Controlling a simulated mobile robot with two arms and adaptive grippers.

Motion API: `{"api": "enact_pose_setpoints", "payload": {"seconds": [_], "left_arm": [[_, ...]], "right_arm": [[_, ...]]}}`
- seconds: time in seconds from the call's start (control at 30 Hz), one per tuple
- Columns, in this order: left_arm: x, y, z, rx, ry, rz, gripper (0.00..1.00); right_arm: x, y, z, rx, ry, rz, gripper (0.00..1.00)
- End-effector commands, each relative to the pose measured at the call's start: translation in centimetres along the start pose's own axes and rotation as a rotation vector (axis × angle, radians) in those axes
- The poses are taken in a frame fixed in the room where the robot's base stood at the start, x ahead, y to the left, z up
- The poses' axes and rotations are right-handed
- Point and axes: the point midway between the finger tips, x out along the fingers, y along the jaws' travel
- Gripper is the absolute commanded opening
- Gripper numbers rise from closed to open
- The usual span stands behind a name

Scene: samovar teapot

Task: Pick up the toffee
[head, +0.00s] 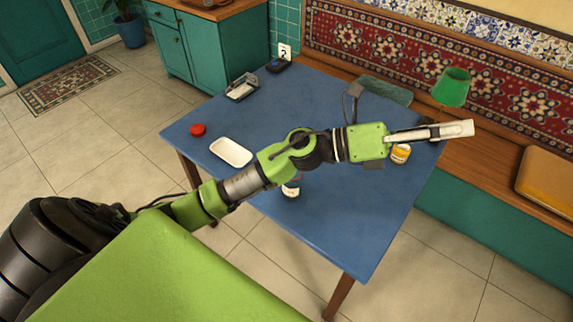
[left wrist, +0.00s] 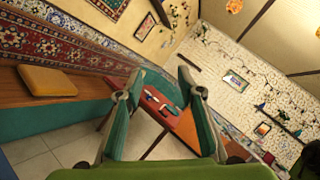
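I cannot make out a toffee for certain in either view. My left gripper (head: 445,131) reaches across the blue table (head: 350,230) to its right end, pointing right. It is above the table's level. In the left wrist view the two fingers of this gripper (left wrist: 158,80) stand apart with nothing between them, so it is open. That view looks out over the room, not down at the table top. My right gripper is in neither view.
On the table are a red round item (head: 198,130), a white tray (head: 230,152), a small jar (head: 291,188) partly behind my arm, a yellow-orange jar (head: 400,153) under the gripper and dark items (head: 242,87) at the back. A green lamp (head: 452,87) stands behind. The front right is clear.

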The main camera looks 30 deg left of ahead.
Motion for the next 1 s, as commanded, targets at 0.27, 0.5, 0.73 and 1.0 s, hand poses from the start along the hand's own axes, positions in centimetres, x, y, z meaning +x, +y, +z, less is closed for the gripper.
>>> {"api": "enact_pose_setpoints", "payload": {"seconds": [0.27, 0.5, 0.73, 1.0], "left_arm": [[-4.3, 3.6, -6.9, 0.633, 0.730, -0.076, 0.35], [-17.0, 11.2, -3.1, 0.928, 1.400, 0.019, 0.35], [-27.9, 12.6, 4.6, 0.922, 1.842, 0.162, 0.35], [-31.3, 12.8, 5.8, 0.880, 1.958, 0.201, 0.35]], "right_arm": [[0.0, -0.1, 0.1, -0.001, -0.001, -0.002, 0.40], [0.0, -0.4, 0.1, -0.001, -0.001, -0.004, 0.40], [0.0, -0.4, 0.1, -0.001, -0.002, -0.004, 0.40], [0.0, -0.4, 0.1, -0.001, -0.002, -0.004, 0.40]]}}
